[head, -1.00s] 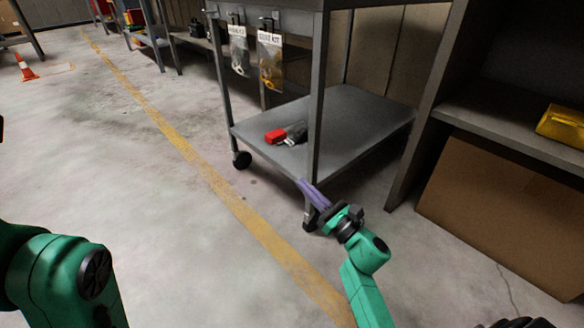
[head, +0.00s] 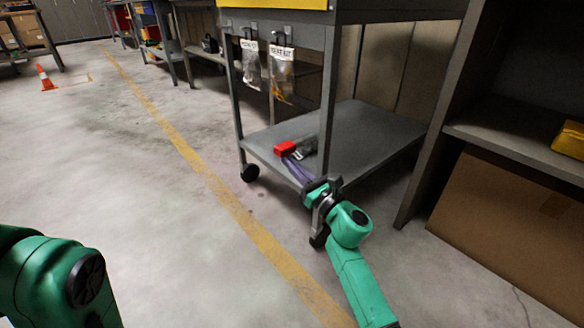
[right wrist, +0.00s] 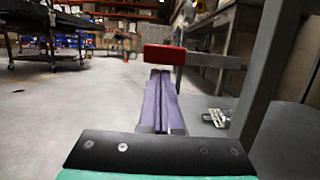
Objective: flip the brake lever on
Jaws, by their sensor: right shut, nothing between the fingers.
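The brake lever shows a red grip (head: 285,147) at the cart's lower shelf in the head view. In the right wrist view the red grip (right wrist: 165,55) is on a grey bar (right wrist: 215,60) that runs out level to the right. My right gripper (head: 289,160) is shut and empty, its purple fingers pointing at the grip. In the wrist view the fingertips (right wrist: 160,73) end just below the red grip; I cannot tell whether they touch it. My left gripper is out of view; only my left arm shows at lower left.
The cart's lower shelf (head: 365,130) and a grey leg (head: 328,110) stand close to my right gripper. A metal bracket (right wrist: 217,117) sits right of the fingers. Two labelled bags (head: 281,75) hang above. A cardboard box (head: 510,220) is at right.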

